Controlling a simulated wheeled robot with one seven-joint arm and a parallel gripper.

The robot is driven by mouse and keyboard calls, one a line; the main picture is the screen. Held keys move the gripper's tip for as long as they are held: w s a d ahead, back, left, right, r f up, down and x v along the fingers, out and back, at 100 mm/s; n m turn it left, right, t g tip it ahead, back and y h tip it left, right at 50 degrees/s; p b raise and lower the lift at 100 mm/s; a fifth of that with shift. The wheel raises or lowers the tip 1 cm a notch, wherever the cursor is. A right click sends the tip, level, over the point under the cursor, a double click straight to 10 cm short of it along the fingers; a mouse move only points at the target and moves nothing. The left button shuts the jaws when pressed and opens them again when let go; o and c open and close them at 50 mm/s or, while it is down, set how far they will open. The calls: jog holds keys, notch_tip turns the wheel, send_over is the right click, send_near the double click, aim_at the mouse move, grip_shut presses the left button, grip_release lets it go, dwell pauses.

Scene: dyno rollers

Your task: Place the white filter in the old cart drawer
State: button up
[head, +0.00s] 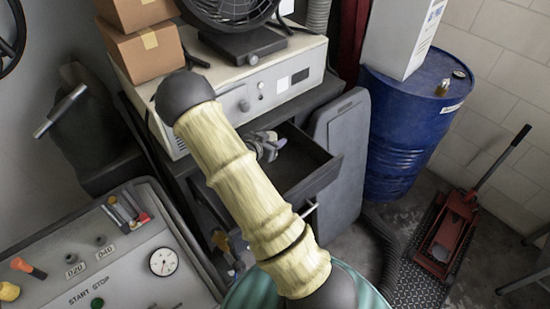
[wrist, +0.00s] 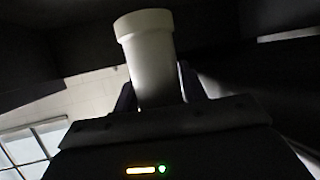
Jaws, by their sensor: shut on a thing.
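The white filter (wrist: 152,68) is a pale cylinder with a wider rim at its top end. In the wrist view it stands out between the two dark fingers of my gripper (wrist: 156,90), which is shut on it. The old cart drawer (head: 325,172) is a dark, pulled-out drawer below the white device in the head view. My gripper (head: 266,146) shows there at the drawer's left rear part, close to the cart front. My arm hides part of the drawer's left side. I cannot make out the filter clearly in the head view, nor whether it touches the drawer.
A white device (head: 285,82) with a fan (head: 232,12) and cardboard boxes (head: 145,45) stands on the cart. A grey panel (head: 343,150) and a blue drum (head: 405,130) stand right of the drawer. A control console (head: 120,255) is at lower left, a red jack (head: 450,230) at right.

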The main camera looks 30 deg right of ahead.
jog(key=shift+f, duration=0.7)
jog(key=shift+f+b, duration=1.75)
jog(key=shift+f, duration=0.35)
jog(key=shift+f, duration=0.15)
jog(key=o, duration=1)
jog(key=shift+c, duration=0.2)
